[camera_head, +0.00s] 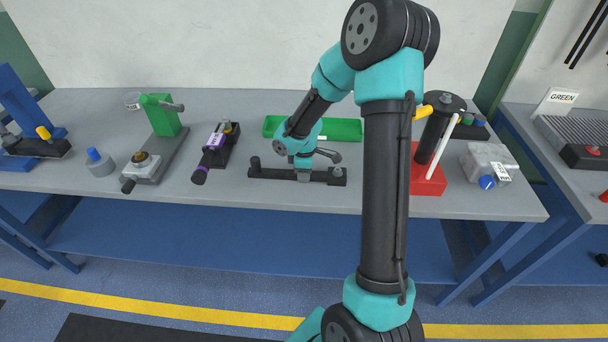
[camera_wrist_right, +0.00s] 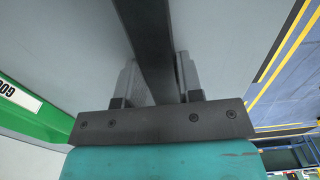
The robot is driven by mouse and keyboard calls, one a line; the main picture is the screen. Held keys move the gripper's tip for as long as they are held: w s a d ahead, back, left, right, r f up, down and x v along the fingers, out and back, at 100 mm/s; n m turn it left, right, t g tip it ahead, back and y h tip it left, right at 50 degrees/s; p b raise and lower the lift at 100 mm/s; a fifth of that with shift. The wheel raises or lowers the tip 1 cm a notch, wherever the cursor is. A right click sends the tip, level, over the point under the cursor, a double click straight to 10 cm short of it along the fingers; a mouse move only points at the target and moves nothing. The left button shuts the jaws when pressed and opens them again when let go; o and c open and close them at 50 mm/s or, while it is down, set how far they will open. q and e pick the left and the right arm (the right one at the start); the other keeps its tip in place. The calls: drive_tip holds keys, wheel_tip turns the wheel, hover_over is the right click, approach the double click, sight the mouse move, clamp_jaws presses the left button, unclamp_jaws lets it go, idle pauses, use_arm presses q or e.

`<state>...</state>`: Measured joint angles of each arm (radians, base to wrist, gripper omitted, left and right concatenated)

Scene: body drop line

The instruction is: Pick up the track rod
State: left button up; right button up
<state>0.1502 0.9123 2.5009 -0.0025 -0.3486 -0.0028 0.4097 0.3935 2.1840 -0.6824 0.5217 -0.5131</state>
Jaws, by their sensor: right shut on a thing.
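The track rod is a long black bar (camera_head: 270,173) with a raised knob at its left end and a fitting at its right end. It lies level near the front edge of the grey bench, or just above it; I cannot tell which. My right gripper (camera_head: 304,176) points down and is shut on the middle of the rod. In the right wrist view the dark rod (camera_wrist_right: 148,45) runs between the two grey fingers of the right gripper (camera_wrist_right: 160,80). My left gripper is not in view.
A green tray (camera_head: 345,130) sits behind the rod, partly hidden by my arm. A purple-labelled black part (camera_head: 217,148) and a green-post fixture (camera_head: 162,116) stand left. A red block (camera_head: 429,178) and a grey housing (camera_head: 489,160) stand right. The grey bench (camera_head: 225,190) is bare in front.

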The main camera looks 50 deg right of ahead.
clamp_jaws()
drive_tip(key=shift+r, duration=0.1)
